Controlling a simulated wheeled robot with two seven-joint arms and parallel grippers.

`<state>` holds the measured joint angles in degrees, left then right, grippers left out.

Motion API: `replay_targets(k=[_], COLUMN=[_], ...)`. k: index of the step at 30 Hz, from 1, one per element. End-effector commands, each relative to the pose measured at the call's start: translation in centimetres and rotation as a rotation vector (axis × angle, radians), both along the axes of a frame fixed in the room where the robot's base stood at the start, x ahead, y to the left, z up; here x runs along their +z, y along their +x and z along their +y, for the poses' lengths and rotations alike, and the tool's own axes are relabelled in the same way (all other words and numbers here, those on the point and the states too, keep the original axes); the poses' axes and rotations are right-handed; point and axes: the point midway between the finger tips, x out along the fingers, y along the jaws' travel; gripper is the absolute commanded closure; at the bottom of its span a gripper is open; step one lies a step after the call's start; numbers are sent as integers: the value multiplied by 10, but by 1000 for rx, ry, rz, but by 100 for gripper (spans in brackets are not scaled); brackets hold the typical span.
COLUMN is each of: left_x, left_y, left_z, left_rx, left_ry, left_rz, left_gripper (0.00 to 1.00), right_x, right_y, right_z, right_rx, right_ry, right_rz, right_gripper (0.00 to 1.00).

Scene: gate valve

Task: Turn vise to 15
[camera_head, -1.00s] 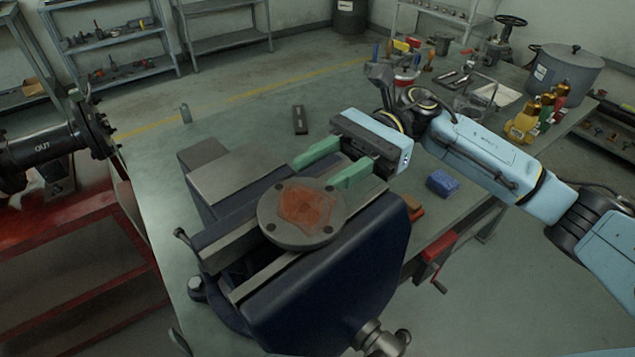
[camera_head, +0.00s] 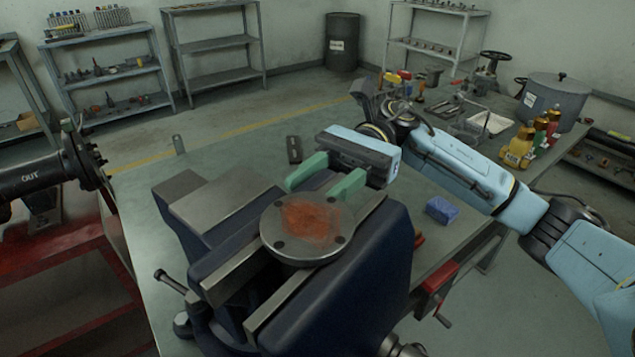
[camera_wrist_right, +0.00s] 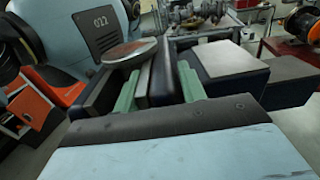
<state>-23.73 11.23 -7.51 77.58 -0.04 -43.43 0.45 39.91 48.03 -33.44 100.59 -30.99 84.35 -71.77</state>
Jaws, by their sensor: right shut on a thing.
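A large dark-blue vise (camera_head: 360,270) with grey metal jaws stands on the grey-green workbench. A round grey flange (camera_head: 300,250) with a rust-red centre lies flat across the top of its jaws; its edge also shows in the right wrist view (camera_wrist_right: 125,52). The vise's screw end (camera_head: 400,347) is cut off at the bottom edge. My right gripper (camera_head: 328,180) is at the far end of the jaws, behind the flange. Its green fingers straddle a jaw bar (camera_wrist_right: 162,75) and are shut on it. No number or scale is readable on the vise. My left gripper is out of view.
A blue block (camera_head: 442,210) and a red clamp with a crank (camera_head: 436,284) are right of the vise. A pipe marked OUT (camera_head: 40,178) is at left. Bench left of the vise is mostly clear.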

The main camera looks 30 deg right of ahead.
Motion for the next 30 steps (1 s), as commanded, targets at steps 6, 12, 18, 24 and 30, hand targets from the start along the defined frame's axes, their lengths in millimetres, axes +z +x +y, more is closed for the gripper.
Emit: replay_targets(k=[6, 12, 18, 24, 30], left_x=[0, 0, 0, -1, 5], left_y=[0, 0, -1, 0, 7], left_z=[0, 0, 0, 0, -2], left_rx=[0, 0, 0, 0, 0], left_ry=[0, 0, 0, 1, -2], left_rz=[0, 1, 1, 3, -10], left_gripper=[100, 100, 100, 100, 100], right_x=[0, 0, 0, 0, 0], right_y=[0, 0, 3, 17, 36], right_z=[0, 0, -4, -32, -73], right_rx=[0, 0, 0, -5, -4], right_ry=[-2, -2, -2, -1, 1], right_rz=[0, 0, 0, 0, 0], right_gripper=[42, 37, 37, 37, 37])
